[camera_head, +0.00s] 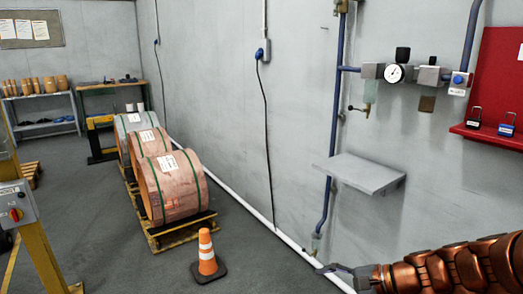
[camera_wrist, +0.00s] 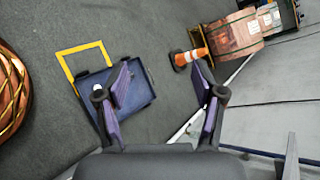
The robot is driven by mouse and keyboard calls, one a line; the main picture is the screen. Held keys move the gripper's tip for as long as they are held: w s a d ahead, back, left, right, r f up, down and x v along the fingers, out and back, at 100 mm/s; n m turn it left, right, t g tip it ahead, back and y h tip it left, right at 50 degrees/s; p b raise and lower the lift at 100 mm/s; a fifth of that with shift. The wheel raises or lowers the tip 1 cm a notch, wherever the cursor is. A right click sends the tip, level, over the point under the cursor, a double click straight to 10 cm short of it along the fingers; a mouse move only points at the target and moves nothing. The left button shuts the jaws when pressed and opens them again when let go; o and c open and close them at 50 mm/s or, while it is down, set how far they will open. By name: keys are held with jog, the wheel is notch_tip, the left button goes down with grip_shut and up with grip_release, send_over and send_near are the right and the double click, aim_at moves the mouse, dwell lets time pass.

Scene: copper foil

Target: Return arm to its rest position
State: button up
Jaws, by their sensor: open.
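My gripper (camera_wrist: 165,92) is open in the wrist view, with its two purple-padded fingers spread apart. I see nothing held between them. Beyond them, a dark blue flat tray-like thing (camera_wrist: 137,106) lies on the floor, partly covered by the left finger. In the head view my arm (camera_head: 450,266), ribbed and copper-coloured, reaches in from the lower right. Its dark gripper end (camera_head: 335,268) points left in front of the wall's foot. The rest of the arm is out of the frame.
A grey wall shelf (camera_head: 365,173) and blue pipes (camera_head: 340,110) are above my gripper. A red lock board (camera_head: 500,80) hangs at the right. An orange cone (camera_head: 207,255) and copper rolls (camera_head: 172,187) on pallets stand left. Floor around the cone is clear.

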jog(key=s+a+r+n+g+h+p, duration=0.25)
jog(key=s+r+n+p, duration=0.2)
jog(key=s, duration=0.25)
jog(key=s+a+r+n+g+h+p, duration=0.1)
jog(key=s+a+r+n+g+p, duration=0.3)
jog(key=s, duration=0.3)
jog(key=s+d+r+n+h+p, duration=0.4)
jog(key=s+d+r+h+p, duration=0.3)
jog(key=s+d+r+p, duration=0.2)
jog(key=s+r, duration=0.2)
jog(key=s, duration=0.2)
jog(key=shift+d+p, duration=0.15)
jog(key=shift+p, duration=0.2)
